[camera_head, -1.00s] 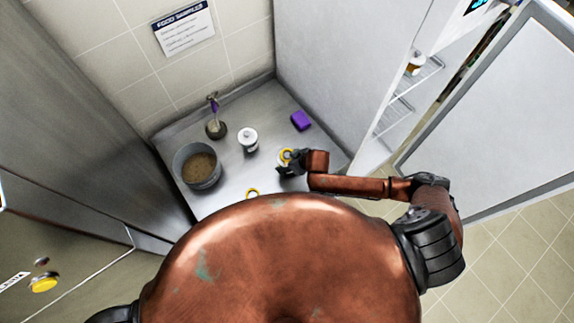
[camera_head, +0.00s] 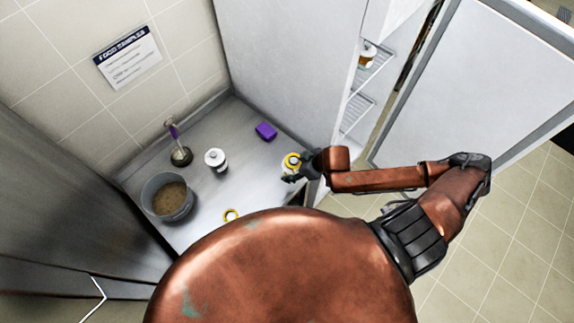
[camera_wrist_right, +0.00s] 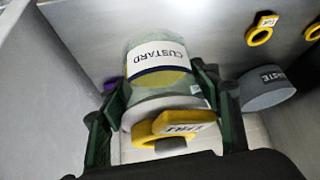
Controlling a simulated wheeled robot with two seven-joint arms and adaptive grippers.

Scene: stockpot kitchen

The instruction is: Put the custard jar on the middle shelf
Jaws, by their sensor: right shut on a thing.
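The custard jar (camera_wrist_right: 158,65) has a label reading CUSTARD and a yellow ring tag on its lid end in the right wrist view. My right gripper (camera_wrist_right: 162,100) is shut on it, with a finger on each side. In the head view the jar (camera_head: 292,161) is at the right end of the steel counter, beside the fridge wall, with my right gripper (camera_head: 297,172) at it. The fridge stands open, and its wire shelves (camera_head: 357,108) show in a narrow strip. A jar with an orange-brown band (camera_head: 368,55) stands on an upper shelf. My left gripper is out of view.
The open fridge door (camera_head: 465,90) stands right of the shelves.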

